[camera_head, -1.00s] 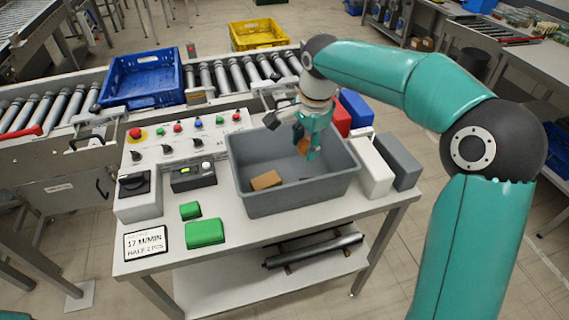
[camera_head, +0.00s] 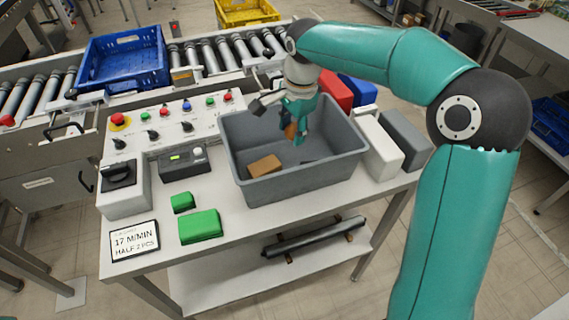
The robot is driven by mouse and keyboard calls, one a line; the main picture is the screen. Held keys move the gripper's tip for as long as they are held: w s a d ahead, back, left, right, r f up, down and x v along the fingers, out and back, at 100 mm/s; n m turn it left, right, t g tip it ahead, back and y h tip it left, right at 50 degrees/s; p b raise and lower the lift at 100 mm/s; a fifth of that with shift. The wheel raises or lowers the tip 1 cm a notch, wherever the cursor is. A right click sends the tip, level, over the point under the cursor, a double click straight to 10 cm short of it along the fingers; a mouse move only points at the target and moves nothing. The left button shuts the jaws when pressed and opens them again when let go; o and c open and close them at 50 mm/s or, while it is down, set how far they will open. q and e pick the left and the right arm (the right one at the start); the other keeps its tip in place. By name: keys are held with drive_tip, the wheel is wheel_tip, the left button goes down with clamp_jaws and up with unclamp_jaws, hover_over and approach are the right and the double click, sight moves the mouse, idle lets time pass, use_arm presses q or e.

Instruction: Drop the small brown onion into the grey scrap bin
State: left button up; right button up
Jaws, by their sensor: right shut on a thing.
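The grey scrap bin (camera_head: 305,180) stands on the white table. My right gripper (camera_head: 294,132) points down over the inside of the bin, its teal fingers below the rim line in the picture. It is shut on the small brown onion (camera_head: 290,131), which shows as an orange-brown patch partly hidden by the fingers. Whether the onion touches the bin cannot be told. My left gripper is not in view.
A brown block (camera_head: 264,166) and a dark flat piece lie in the bin. Red, blue, white (camera_head: 378,148) and grey containers stand right of it. A control panel (camera_head: 170,128) and green blocks (camera_head: 200,226) are left. Behind runs a roller conveyor with a blue crate (camera_head: 124,62).

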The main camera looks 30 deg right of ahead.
drive_tip(key=shift+f, duration=0.2)
drive_tip(key=o, duration=1.2)
drive_tip(key=r, duration=0.4)
drive_tip(key=s+r, duration=0.1)
drive_tip(key=r, duration=0.6)
drive_tip(key=shift+s+r, duration=0.35)
drive_tip(key=shift+r, duration=0.05)
